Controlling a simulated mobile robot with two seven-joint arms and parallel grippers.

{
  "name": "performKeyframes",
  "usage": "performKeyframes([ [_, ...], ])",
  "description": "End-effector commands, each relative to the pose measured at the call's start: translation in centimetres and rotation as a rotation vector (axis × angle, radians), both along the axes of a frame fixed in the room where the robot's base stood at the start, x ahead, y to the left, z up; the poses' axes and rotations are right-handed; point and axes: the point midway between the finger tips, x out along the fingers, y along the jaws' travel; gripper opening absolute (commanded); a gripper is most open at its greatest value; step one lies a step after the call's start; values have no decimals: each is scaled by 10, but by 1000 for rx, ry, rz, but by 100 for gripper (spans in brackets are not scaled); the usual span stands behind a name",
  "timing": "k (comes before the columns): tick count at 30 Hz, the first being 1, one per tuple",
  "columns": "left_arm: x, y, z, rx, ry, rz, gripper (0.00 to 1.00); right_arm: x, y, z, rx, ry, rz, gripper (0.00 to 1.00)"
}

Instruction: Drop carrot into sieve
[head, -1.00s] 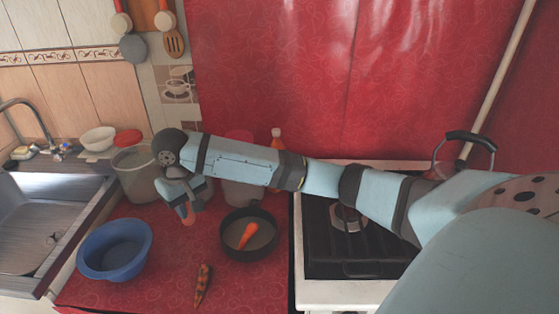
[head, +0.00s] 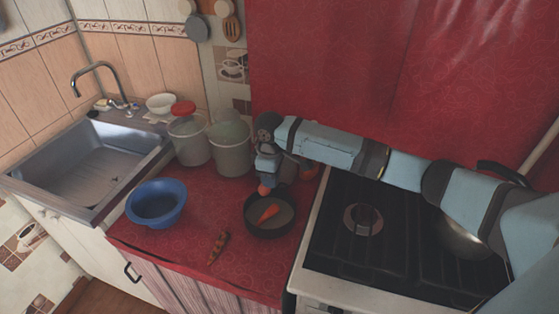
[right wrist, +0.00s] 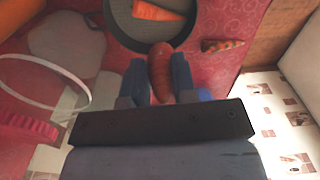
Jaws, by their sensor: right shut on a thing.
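An orange carrot (head: 268,213) lies in a dark round pan-like vessel (head: 249,229) on the red counter. The right wrist view shows the carrot (right wrist: 155,10) and the vessel's rim (right wrist: 118,38) too. I cannot tell whether this vessel is the sieve. My right gripper (head: 265,184) is shut on a reddish-brown, sausage-like thing (right wrist: 160,74), whose rounded end points toward the vessel in the right wrist view. In the head view the gripper is just behind and above the vessel, and only the held thing's tip shows. My left gripper is not in view.
A blue bowl (head: 155,204) stands left of the vessel. A dark-patterned orange piece (head: 218,247) lies near the counter's front. Two pots (head: 230,158) stand behind, one beside a red lid (head: 183,107). The stove (head: 398,242) is right, the sink (head: 85,165) left.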

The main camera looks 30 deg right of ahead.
Motion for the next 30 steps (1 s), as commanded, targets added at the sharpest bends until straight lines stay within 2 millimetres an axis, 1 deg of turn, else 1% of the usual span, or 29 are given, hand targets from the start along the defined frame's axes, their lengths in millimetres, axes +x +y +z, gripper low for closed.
performKeyframes([
  [1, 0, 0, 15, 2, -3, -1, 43, 2, -6, 6, -2, 1, 66, 0],
  [3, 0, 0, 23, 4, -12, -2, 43, 4, -13, 4, -3, -1, 160, 0],
  [7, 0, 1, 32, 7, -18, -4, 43, 6, -22, 0, -5, -5, 290, 0],
  [11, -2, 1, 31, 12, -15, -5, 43, 7, -26, -4, -6, -6, 360, 0],
  [17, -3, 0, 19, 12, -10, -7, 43, 8, -28, -15, -7, -7, 380, 0],
  [20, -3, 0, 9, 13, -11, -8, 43, 8, -28, -24, -8, -7, 379, 0],
  [27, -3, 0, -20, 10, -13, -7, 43, 8, -28, -53, -9, -8, 377, 0],
  [30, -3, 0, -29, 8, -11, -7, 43, 8, -28, -62, -8, -9, 377, 0],
])
